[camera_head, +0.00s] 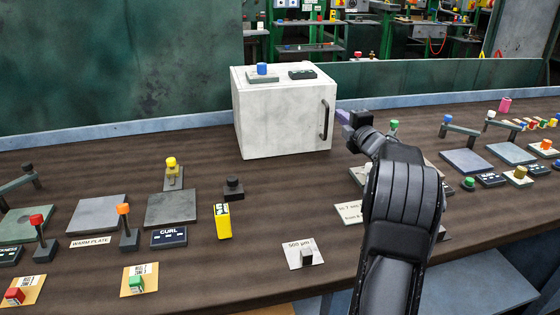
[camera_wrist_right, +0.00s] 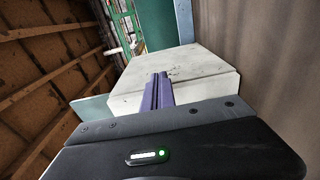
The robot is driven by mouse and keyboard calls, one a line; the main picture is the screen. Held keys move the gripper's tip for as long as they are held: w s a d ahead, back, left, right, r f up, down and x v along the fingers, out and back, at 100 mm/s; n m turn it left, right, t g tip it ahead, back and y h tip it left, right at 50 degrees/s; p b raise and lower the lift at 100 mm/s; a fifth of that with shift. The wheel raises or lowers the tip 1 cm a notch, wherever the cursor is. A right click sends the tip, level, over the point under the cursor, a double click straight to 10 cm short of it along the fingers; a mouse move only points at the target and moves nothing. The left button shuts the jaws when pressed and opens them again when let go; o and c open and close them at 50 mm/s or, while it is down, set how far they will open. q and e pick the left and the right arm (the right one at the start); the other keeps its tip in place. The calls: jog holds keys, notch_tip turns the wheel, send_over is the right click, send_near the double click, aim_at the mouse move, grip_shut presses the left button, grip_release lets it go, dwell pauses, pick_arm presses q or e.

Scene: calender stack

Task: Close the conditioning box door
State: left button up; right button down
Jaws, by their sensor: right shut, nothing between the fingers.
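The conditioning box (camera_head: 284,118) is a white cube-shaped box at the back middle of the bench. Its front door carries a dark vertical handle (camera_head: 324,120) near the right edge. The door looks flush or nearly flush with the box; I cannot tell whether a small gap is left. My right gripper (camera_head: 342,117) is just right of the handle, with its purple fingers shut and empty. In the right wrist view the shut fingers (camera_wrist_right: 158,92) point at the white box (camera_wrist_right: 185,75); contact cannot be told. My left gripper is not in view.
A blue knob (camera_head: 262,69) and a small dark block (camera_head: 302,73) sit on the box top. Levers, plates and buttons spread left and right over the brown bench (camera_head: 270,190). A yellow block (camera_head: 222,220) stands in front. Bare bench lies directly before the box.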

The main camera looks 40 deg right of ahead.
jog(key=v, duration=0.7)
jog(key=shift+s+b, duration=0.25)
jog(key=shift+b, duration=0.2)
jog(key=shift+a, duration=0.1)
